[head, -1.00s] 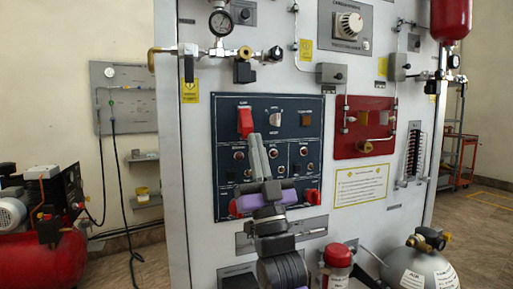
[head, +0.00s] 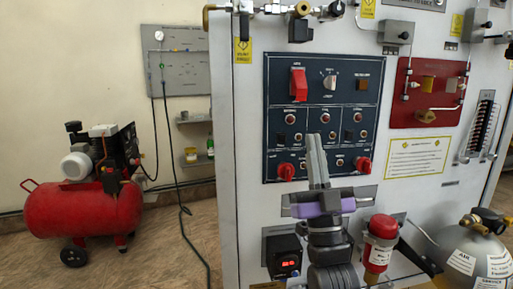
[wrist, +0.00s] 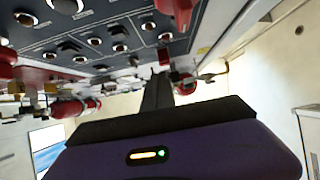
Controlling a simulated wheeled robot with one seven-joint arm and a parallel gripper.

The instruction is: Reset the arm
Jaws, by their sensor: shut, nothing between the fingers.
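My gripper (head: 317,158) is in front of the lower part of the dark blue control panel (head: 287,114) in the head view. Its two long grey fingers are together, point up and hold nothing. The purple gripper body sits below them. In the wrist view the gripper fingers (wrist: 157,92) show as a dark shape beyond the purple body, with the control panel (wrist: 60,45) above. The fingers cover part of the panel's lower rows. I cannot tell whether they touch it.
A red switch cover (head: 298,84) and red knobs (head: 286,172) stand out from the panel. A red bottle (head: 379,246) and a grey cylinder (head: 470,245) stand to the right. A red compressor (head: 85,210) is on the floor at left, with open floor between it and the cabinet.

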